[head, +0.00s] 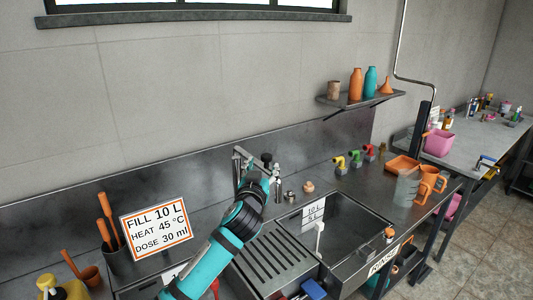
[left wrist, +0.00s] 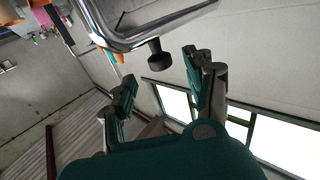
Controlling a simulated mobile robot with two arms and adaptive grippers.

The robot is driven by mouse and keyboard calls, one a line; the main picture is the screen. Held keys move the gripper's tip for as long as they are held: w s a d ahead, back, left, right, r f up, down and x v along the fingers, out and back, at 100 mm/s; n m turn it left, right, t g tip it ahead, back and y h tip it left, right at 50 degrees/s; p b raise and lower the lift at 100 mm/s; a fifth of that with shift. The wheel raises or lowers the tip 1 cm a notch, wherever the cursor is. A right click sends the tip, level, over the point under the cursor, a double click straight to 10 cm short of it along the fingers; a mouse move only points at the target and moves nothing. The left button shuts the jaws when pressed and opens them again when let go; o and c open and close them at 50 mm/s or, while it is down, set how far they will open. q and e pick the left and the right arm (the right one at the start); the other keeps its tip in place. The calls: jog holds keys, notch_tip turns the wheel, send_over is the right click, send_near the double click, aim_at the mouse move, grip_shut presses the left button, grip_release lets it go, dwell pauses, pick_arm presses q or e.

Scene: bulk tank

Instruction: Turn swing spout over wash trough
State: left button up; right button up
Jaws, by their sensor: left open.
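The metal swing spout (head: 238,164) stands by the back wall, partly hidden behind my left arm in the head view. In the left wrist view the bent chrome tube (left wrist: 165,32) crosses the top, with a dark knob (left wrist: 160,52) below it. My left gripper (head: 266,173) is beside the spout; in the left wrist view its fingers (left wrist: 160,88) are open and empty, apart from the tube. One steel basin (head: 340,228) with a RINSE label lies to the right. Another basin (head: 137,291) shows at lower left, mostly covered by my arm; its label is cut off.
A ridged drainboard (head: 272,262) lies between the basins. A sign (head: 156,229) and orange-handled tools in a pot (head: 116,262) stand at left. A wall shelf (head: 360,100) holds bottles. Coloured taps (head: 341,164) and orange jugs (head: 428,182) are at right.

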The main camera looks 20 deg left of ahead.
aim_at(265, 160)
pick_arm(q)
jog(key=w, duration=0.2)
jog(key=w+p, duration=0.1)
jog(key=w, duration=0.3)
jog(key=shift+w+a, duration=0.25)
jog(key=shift+a, duration=0.15)
